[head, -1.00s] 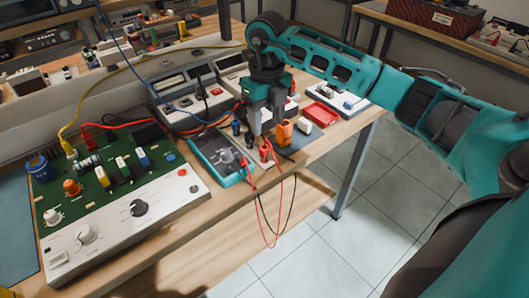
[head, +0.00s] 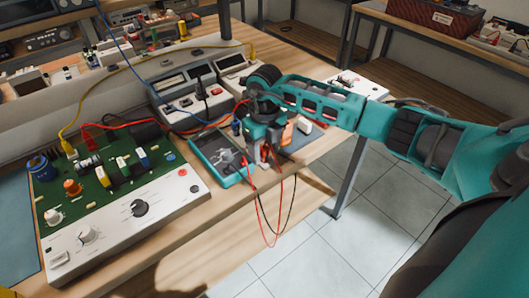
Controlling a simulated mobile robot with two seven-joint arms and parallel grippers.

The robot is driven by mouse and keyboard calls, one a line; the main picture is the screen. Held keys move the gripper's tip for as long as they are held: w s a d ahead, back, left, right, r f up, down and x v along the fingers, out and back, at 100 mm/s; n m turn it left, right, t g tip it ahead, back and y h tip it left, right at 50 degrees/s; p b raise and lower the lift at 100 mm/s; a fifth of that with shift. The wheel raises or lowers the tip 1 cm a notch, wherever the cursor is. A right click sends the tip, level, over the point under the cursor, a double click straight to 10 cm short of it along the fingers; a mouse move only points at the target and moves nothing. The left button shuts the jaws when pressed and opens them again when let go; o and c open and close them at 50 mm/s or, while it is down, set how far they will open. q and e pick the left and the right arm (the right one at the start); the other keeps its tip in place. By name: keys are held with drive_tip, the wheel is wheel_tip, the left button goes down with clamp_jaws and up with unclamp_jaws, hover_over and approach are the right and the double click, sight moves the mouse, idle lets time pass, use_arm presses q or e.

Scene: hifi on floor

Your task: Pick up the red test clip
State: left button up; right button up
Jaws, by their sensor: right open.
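My right gripper (head: 263,157) points down over the right part of the workbench, with its fingers low around the spot of the red test clip (head: 265,154). The jaws are open. The clip shows only as a bit of red between and beside the dark fingers, and I cannot tell whether they touch it. Its red lead (head: 279,205) hangs in a loop over the bench's front edge. My left gripper is not in view.
A teal-framed multimeter (head: 219,157) lies just left of the gripper. An orange block (head: 287,133) and a white block (head: 304,126) stand close on its right. A green circuit board unit (head: 105,190) fills the bench's left. A black lead (head: 262,215) hangs nearby.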

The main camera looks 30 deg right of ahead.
drive_tip(key=shift+c, duration=0.4)
drive_tip(key=c, duration=0.8)
drive_tip(key=shift+r, duration=0.1)
wheel_tip(320, 180, up, 19)
wheel_tip(320, 180, up, 8)
drive_tip(key=p, duration=0.2)
hover_over(264, 147)
drive_tip(key=shift+s, duration=0.1)
idle(0.8)
idle(0.4)
